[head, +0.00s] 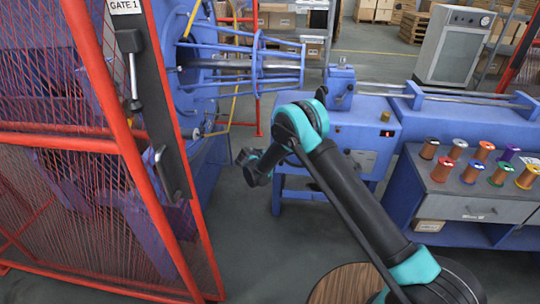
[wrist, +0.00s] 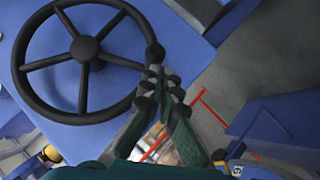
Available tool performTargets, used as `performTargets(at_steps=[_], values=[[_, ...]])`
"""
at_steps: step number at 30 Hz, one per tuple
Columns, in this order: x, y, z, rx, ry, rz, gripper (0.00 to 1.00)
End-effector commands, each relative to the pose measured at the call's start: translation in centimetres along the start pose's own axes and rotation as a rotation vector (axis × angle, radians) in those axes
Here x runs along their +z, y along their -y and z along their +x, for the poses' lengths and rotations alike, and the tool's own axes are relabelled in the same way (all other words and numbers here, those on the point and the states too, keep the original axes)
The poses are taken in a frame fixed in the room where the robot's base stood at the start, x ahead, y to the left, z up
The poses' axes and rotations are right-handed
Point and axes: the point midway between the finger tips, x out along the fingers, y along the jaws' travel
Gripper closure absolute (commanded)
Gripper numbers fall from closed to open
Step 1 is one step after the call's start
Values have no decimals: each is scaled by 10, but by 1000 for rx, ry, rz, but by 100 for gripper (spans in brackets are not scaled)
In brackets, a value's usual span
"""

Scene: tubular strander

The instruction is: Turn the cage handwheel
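The black cage handwheel (wrist: 84,50) fills the upper left of the wrist view, with spokes, a round hub and a dark knob (wrist: 155,53) at its rim's right side. It is mounted by a blue panel. My gripper (wrist: 163,74) has its fingers drawn together, with the tips just below the knob in the picture. No held thing shows between them; whether the tips touch the knob is unclear. In the head view my arm reaches down and left, ending in my gripper (head: 244,157) beside the blue machine. I cannot make out the handwheel there.
A red mesh gate (head: 125,140) stands close at the left, with a dark handle. A blue machine cabinet (head: 345,140) is behind my arm. A blue bench (head: 460,200) with several coloured spools stands at the right. Grey floor shows around my gripper.

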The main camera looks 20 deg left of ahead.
Motion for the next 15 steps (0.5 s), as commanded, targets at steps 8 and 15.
performTargets(at_steps=[8, 15], values=[[25, 7, 25, 0, 3, 3, 100], [45, 8, 44, -1, 1, 2, 100]])
